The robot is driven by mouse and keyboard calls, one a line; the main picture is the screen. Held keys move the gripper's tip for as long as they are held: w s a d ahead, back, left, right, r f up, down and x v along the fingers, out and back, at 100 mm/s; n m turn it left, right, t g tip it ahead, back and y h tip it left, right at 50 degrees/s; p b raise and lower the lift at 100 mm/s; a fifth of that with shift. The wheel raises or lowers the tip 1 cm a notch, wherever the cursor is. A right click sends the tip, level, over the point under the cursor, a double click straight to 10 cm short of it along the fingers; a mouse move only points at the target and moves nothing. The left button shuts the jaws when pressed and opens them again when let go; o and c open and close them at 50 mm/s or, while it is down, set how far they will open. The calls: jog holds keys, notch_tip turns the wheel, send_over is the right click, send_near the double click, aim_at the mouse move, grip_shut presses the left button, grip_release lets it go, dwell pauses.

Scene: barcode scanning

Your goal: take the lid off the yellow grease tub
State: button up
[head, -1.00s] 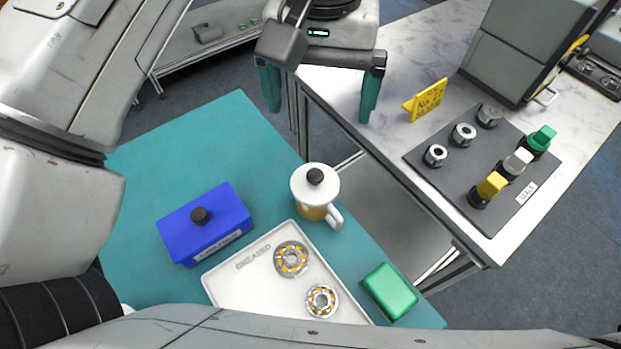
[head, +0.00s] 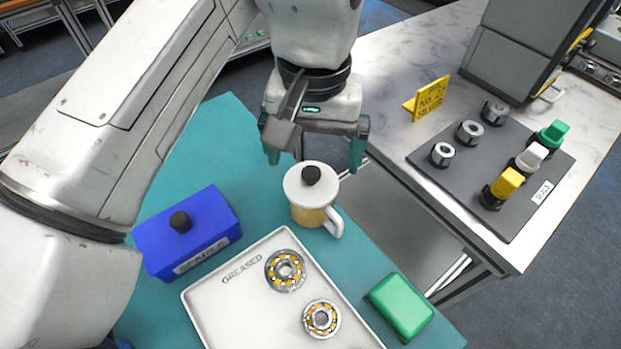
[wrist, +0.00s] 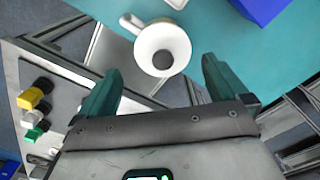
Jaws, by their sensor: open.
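The yellow grease tub (head: 306,214) stands upright on the teal mat, with a handle on its right side. Its white lid (head: 293,187) with a black knob (head: 311,174) sits on top. In the wrist view the lid (wrist: 146,48) and its dark knob (wrist: 163,60) show ahead of the fingers, and the lid hides most of the tub. My gripper (head: 315,160) is open and empty, with its two green fingers apart. It is just behind the tub in the head view, not touching the lid as far as I can see.
A blue box (head: 205,228) with a black knob stands left of the tub. A white tray (head: 225,300) marked GREASED holds two bearings. A green block (head: 401,305) lies at right. A marble bench (head: 400,60) carries a grey seal board (head: 455,185) and yellow sign (head: 430,98).

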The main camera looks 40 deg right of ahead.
aim_at(311, 172)
jog(key=shift+w+f, duration=0.15)
jog(key=shift+f, duration=1.2)
jog(key=shift+w+f, duration=0.1)
jog(key=shift+f, duration=1.2)
jog(key=c, duration=0.8)
jog(key=shift+r, duration=0.1)
